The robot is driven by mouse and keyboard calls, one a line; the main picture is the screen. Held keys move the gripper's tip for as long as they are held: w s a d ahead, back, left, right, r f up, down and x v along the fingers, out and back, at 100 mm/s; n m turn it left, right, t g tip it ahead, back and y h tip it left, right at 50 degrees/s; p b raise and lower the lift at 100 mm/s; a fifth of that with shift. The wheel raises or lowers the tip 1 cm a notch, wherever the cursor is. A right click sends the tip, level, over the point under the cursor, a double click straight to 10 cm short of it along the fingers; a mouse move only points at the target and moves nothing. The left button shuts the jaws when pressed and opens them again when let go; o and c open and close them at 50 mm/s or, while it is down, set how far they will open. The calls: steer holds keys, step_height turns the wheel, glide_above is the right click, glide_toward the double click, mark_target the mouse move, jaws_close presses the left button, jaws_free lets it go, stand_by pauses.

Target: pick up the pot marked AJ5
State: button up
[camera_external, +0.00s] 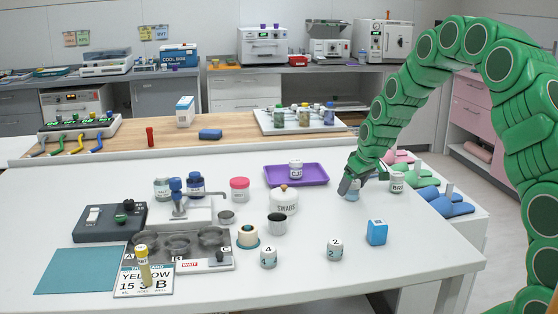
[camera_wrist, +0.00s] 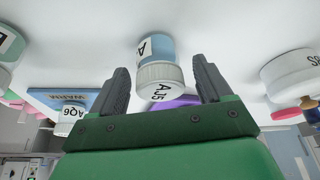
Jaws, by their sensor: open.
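The pot marked AJ5 (camera_wrist: 160,78) has a pale blue body and a white ribbed lid bearing the letters. In the wrist view it stands between the two dark fingers of my gripper (camera_wrist: 161,68), with a gap visible on each side. My gripper is open and holds nothing. In the external view the gripper (camera_external: 353,186) is low at the right part of the white table, and the pot (camera_external: 352,196) is partly hidden by the fingers.
A white pot (camera_external: 397,184) stands close right of my gripper. A purple tray (camera_external: 318,177) with a pot lies to the left, with the SWABS jar (camera_external: 284,201) nearer. A blue box (camera_external: 376,233) stands in front. In the wrist view, a pot marked AQ6 (camera_wrist: 72,114) shows at left.

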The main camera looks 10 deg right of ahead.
steer(key=shift+x, duration=0.95)
steer(key=c, duration=1.1)
step_height(320, 180, up, 4)
steer(key=shift+f, duration=0.2)
steer(key=s+r, duration=0.3)
steer(key=s, duration=0.1)
steer(key=s+d+r, duration=0.1)
steer(key=s+r, duration=0.2)
steer(key=s, duration=0.2)
steer(key=s+d+r, duration=0.1)
steer(key=s+r, duration=0.2)
steer(key=s, duration=0.1)
steer(key=shift+s+d+r, duration=0.2)
steer(key=shift+s+d, duration=0.05)
steer(key=shift+s, duration=0.15)
